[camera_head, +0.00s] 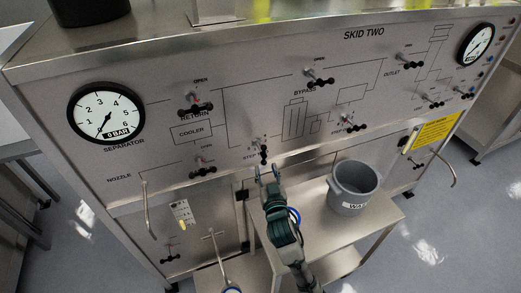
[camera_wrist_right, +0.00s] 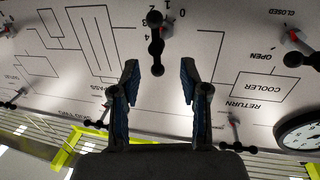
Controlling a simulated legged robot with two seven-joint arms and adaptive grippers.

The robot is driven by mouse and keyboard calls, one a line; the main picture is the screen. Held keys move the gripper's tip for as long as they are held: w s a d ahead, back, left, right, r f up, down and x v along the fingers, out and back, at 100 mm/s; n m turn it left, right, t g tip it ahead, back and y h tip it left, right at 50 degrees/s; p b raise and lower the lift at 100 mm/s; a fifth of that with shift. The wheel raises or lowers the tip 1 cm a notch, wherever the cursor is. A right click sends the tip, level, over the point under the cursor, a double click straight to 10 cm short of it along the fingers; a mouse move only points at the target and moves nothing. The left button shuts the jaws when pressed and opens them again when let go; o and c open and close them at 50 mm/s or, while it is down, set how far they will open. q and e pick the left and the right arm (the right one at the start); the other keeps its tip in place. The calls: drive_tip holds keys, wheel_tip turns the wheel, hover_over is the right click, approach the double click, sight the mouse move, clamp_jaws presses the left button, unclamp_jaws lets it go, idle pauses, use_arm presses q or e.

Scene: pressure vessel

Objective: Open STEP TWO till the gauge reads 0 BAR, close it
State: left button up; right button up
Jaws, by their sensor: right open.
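The panel carries a valve with a black lever (camera_head: 263,152) at its lower middle, beside a small numbered scale and a label starting "STEP"; the rest of the label is unclear. The lever also shows in the right wrist view (camera_wrist_right: 156,42), where the picture is upside down. My right gripper (camera_head: 266,172) is open and empty, just below and in front of this lever. In the wrist view, the lever's end lies between and beyond its fingertips (camera_wrist_right: 160,72), with no visible contact. The SEPARATOR gauge (camera_head: 106,113) has its needle pointing lower left; its box appears to read 0 BAR. My left gripper is out of view.
Other levers surround it: RETURN (camera_head: 194,107), BYPASS (camera_head: 319,79), one to the right (camera_head: 348,124) and NOZZLE (camera_head: 203,171). A grey bucket (camera_head: 353,188) stands on the steel table (camera_head: 318,238) below. A bent pipe (camera_head: 148,209) hangs at the lower left.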

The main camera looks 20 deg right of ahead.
sight(260, 150)
drive_tip(key=x, duration=1)
drive_tip(key=shift+a, duration=0.3)
drive_tip(key=shift+d, duration=0.15)
drive_tip(key=shift+d, duration=0.1)
drive_tip(key=shift+c, duration=0.9)
clamp_jaws()
